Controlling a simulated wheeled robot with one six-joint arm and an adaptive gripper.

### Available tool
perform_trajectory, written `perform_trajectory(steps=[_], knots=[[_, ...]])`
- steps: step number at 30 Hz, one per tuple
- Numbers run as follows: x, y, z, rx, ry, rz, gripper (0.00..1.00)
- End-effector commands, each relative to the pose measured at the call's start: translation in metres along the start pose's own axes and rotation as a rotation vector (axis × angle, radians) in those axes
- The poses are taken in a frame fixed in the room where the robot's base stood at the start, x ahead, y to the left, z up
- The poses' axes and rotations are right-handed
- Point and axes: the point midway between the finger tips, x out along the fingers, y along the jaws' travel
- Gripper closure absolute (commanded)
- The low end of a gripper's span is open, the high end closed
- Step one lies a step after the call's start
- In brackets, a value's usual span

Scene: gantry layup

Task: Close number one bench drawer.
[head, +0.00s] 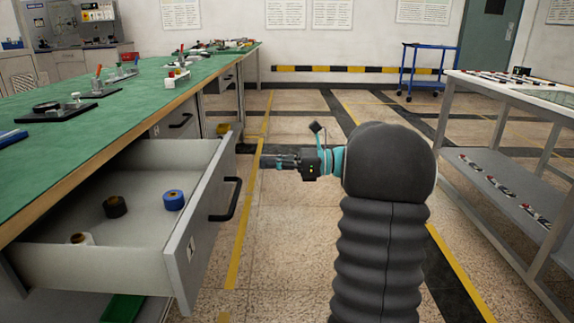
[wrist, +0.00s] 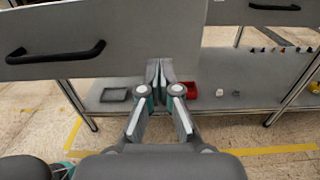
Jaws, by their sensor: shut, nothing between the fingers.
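The number one bench drawer (head: 176,262) is pulled well out from the green-topped bench at the left in the head view. Its grey front carries a black bar handle (head: 226,200) and a small label with a 1. My gripper (head: 270,162) is beyond the drawer's far end, pointing left toward the bench. In the wrist view my gripper (wrist: 160,66) is shut and empty, its tips in front of a grey panel with a black handle (wrist: 55,52). Contact cannot be told.
The green bench top (head: 120,119) holds fixtures and tools. Another drawer (head: 180,122) farther along looks shut. A grey shelf trolley (head: 520,110) stands at the right, and a blue cart (head: 424,72) at the back. The floor aisle between is free.

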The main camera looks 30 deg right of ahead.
Motion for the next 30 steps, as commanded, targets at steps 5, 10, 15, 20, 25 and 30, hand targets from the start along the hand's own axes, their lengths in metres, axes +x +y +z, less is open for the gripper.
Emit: perform_trajectory(steps=[5,10,15,20,25,30], knots=[[0.034,0.001,-0.002,0.0,0.001,0.002,1.0],[0.055,0.0,-0.001,-0.002,0.0,0.002,1.0],[0.066,0.0,-0.001,-0.001,0.001,0.0,1.0],[0.068,0.0,0.0,-0.001,0.001,-0.001,1.0],[0.067,0.0,0.0,-0.001,0.001,-0.001,1.0],[0.067,-0.001,0.001,0.0,0.001,-0.005,1.0]])
